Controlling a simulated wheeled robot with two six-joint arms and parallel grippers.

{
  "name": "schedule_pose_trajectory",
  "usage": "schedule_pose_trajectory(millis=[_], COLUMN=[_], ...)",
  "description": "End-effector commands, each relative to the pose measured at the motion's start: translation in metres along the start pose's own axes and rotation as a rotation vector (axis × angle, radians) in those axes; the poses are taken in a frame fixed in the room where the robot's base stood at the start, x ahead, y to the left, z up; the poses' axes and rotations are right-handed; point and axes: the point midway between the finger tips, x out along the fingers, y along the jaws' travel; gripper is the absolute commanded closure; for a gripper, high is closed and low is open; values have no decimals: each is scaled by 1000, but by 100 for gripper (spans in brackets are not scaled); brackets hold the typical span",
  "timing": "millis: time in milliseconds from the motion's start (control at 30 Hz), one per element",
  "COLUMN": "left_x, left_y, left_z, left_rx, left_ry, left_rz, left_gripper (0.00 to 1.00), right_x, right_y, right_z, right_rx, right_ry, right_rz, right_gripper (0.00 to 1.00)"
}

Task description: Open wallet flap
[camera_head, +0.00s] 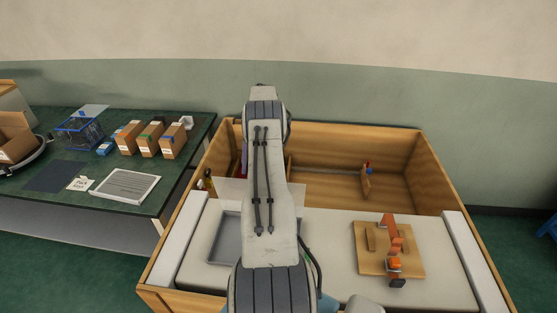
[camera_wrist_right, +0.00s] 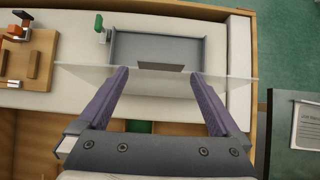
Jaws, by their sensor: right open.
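No wallet can be made out for certain. In the right wrist view a small dark flat rectangle (camera_wrist_right: 172,67) lies at the edge of a grey tray (camera_wrist_right: 210,48), beside a clear upright-looking sheet (camera_wrist_right: 85,73); I cannot tell if it is a wallet flap. My right gripper (camera_wrist_right: 160,72) is open, its two purple fingers reaching to either side of the rectangle, with nothing seen between them. In the head view my arm hides the gripper and much of the grey tray (camera_head: 226,243); the clear sheet (camera_head: 230,188) shows left of the arm. My left gripper is not in view.
A wooden board with an orange clamp-like part (camera_head: 393,262) stands right on the pale padded surface (camera_head: 335,235). Wooden walls (camera_head: 445,180) enclose an open bin behind. A green side table (camera_head: 115,195) at left holds several boxes and a framed sheet (camera_head: 125,184).

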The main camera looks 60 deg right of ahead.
Motion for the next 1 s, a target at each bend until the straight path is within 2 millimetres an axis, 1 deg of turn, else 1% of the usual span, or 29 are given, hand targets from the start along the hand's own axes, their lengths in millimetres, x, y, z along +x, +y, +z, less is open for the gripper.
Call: schedule_pose_trajectory(millis=[33,100,400,500,600,700,800,1000], left_x=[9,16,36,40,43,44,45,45], left_y=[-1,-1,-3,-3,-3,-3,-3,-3], left_z=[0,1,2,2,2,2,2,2], left_rx=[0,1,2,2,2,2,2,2], left_ry=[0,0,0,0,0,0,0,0], left_rz=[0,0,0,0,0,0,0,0], left_gripper=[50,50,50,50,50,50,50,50], right_x=[-5,-17,-41,-49,-55,-59,-62,-63], right_y=[0,0,65,83,98,108,114,116], right_z=[3,11,45,54,62,68,71,73], right_rx=[0,0,4,4,4,3,2,1], right_ry=[5,6,2,2,1,1,0,-1], right_rz=[-1,-1,-3,-2,-2,-1,-1,-1], right_gripper=[0,0,0,0,0,0,0,0])
